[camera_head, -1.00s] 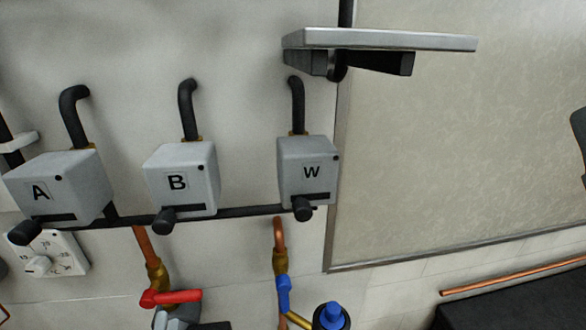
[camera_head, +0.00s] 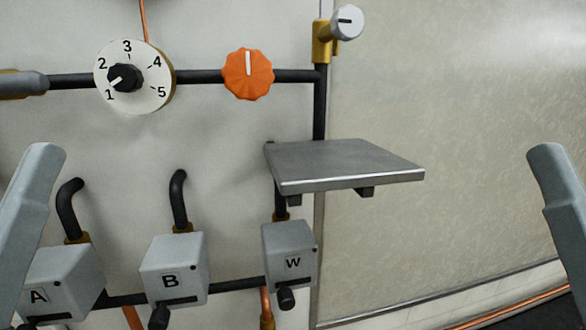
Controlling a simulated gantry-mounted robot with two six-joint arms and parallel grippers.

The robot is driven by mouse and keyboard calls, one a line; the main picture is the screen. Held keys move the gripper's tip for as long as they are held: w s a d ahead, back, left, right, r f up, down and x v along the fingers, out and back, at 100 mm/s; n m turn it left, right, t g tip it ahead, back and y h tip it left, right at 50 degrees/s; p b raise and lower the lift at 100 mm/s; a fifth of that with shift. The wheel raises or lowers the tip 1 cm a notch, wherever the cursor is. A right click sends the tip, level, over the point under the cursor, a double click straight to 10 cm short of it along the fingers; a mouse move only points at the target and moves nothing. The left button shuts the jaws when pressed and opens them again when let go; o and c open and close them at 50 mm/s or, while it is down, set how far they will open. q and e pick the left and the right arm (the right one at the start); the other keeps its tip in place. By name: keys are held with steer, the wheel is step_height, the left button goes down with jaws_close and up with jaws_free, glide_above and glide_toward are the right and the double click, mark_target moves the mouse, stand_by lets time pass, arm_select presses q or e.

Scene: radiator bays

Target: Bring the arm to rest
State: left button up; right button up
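Neither visible link overlaps the shelf or the dials.
Grey boxes A (camera_head: 62,283), B (camera_head: 174,268) and W (camera_head: 289,253) line the wall below. A metal shelf (camera_head: 345,165) juts out at the centre. Above are a numbered dial (camera_head: 134,77), an orange knob (camera_head: 248,75) and a white knob (camera_head: 347,22).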

arm_select(q)
step_height(320, 180, up, 15)
steer(key=p, duration=1.2)
arm_select(e)
step_height(320, 180, up, 15)
arm_select(q)
step_height(320, 180, down, 47)
steer(key=b, duration=4.7)
steer(key=shift+r, duration=0.15)
arm_select(e)
step_height(320, 180, down, 47)
steer(key=shift+r, duration=0.15)
